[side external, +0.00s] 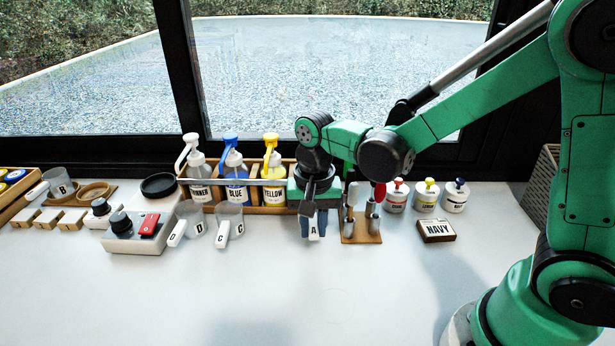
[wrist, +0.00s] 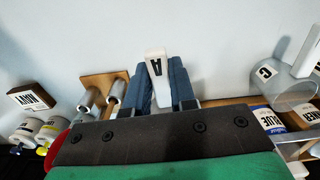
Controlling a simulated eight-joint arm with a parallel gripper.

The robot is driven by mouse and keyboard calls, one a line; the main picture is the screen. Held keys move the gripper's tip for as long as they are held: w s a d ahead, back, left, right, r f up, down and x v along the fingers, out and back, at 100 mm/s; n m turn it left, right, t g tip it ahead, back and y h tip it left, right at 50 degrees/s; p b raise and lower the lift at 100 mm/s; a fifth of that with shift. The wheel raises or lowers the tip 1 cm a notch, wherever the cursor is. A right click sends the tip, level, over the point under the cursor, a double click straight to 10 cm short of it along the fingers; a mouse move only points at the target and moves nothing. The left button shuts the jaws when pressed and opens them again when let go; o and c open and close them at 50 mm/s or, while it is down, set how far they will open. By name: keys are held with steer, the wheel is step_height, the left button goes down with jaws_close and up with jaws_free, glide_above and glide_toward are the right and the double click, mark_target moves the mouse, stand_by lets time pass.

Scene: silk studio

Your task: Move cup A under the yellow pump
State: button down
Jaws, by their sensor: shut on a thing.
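Cup A shows only its white handle (side external: 314,229) with the letter A; the handle (wrist: 155,64) also shows in the wrist view, between the blue fingers. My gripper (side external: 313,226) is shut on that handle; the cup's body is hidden. The yellow pump bottle (side external: 272,180) stands at the right end of a wooden rack, to the left of my gripper in the side view. The space in front of the yellow bottle looks empty.
Cup C (side external: 230,218) and cup D (side external: 190,220) stand left, in front of the blue (side external: 236,188) and thinner (side external: 200,180) bottles. A wooden tool stand (side external: 361,236) is close right of my gripper. A NAVY block (side external: 436,231) lies farther right. The front table is clear.

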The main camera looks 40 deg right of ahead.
steer(key=shift+r, duration=0.1)
steer(key=shift+r, duration=1.3)
steer(key=shift+n, duration=0.9)
steer(key=a, duration=0.2)
steer(key=w+a, duration=0.1)
steer(key=a, duration=0.4)
steer(key=shift+w+a+f, duration=0.15)
steer(key=shift+a+f, duration=0.25)
steer(key=shift+w+f, duration=0.1)
steer(key=shift+w, duration=0.05)
steer(key=w+d, duration=0.1)
steer(key=w+d+f, duration=0.1)
steer(key=shift+w+d, duration=0.4)
steer(key=shift+w+d+f, duration=0.15)
steer(key=shift+w+d, duration=0.05)
steer(key=shift+f, duration=0.95)
steer(key=shift+f, duration=0.45)
